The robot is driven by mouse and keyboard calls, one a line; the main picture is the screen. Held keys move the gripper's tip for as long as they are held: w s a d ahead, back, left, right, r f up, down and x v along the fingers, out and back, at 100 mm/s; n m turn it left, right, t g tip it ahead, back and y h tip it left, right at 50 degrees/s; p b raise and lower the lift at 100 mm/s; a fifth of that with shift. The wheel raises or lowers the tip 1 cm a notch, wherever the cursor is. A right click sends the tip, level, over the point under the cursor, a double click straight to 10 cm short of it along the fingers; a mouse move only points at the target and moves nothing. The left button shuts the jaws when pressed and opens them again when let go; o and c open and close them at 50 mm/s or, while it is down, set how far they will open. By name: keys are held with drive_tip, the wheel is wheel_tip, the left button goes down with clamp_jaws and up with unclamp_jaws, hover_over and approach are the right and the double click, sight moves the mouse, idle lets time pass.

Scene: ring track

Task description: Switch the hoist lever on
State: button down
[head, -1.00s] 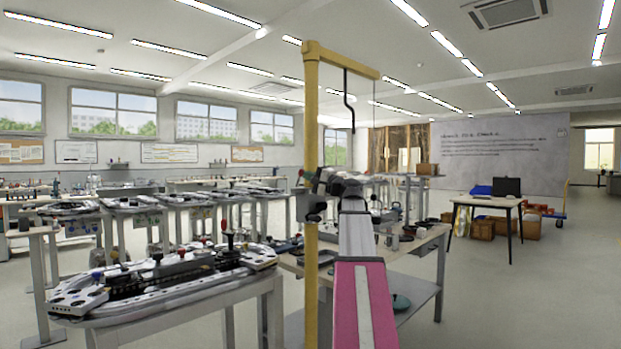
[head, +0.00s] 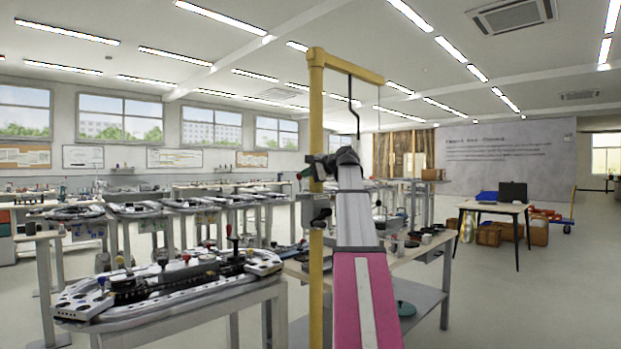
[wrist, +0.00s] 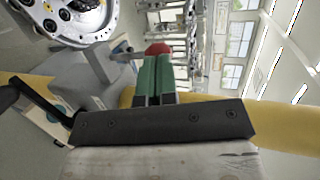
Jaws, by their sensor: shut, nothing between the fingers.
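The yellow hoist post (head: 316,270) stands just left of my arm, with a grey switch box (head: 318,208) fixed to it. My gripper (head: 308,172) is shut and empty, crossing the post above the box. In the wrist view the green fingers (wrist: 155,78) are closed together. The lever's red knob (wrist: 158,48) shows just beyond the fingertips; I cannot tell if they touch. A short grey lever shaft (wrist: 128,53) runs from the box (wrist: 88,78) towards the knob. In the head view the lever is mostly hidden by the gripper.
The hoist's top beam (head: 352,70) carries a dark hook (head: 352,103) above my arm. A workbench (head: 425,245) stands behind my arm on the right. A track table (head: 165,300) is close on the left. Open floor (head: 530,310) lies to the right.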

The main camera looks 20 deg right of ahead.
drive_tip(key=shift+w+a+r+g+h, duration=0.15)
drive_tip(key=shift+w+g+h, duration=0.05)
drive_tip(key=shift+w+g, duration=0.2)
drive_tip(key=shift+w+a+r+g+h, duration=0.1)
drive_tip(key=shift+w+g+h, duration=0.1)
drive_tip(key=shift+w+g, duration=0.2)
drive_tip(key=shift+w+a, duration=0.1)
drive_tip(key=shift+w, duration=0.15)
